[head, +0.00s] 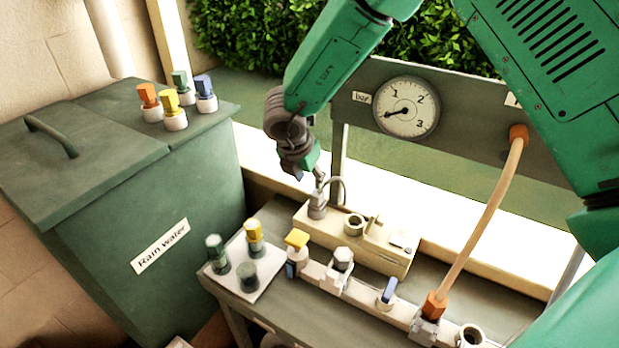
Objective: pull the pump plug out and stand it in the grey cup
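The pump plug (317,206) is a small grey cylinder standing upright at the left end of a cream pump box (385,262). A thin grey cable loops up beside it. My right gripper (319,183) points down from above, with its tips at the top of the plug. The fingers are small and partly hidden, so I cannot tell whether they grip it. A dark grey cup (247,276) stands at the front of a white tray (268,285), to the lower left of the plug. My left gripper is not in view.
On the tray stand a dark green-topped piece (215,250) and a yellow-topped piece (253,236). A valve rail (320,275) runs in front of the pump box. An orange hose (490,215) rises to the gauge panel (460,128). A green rain-water bin (150,215) stands left.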

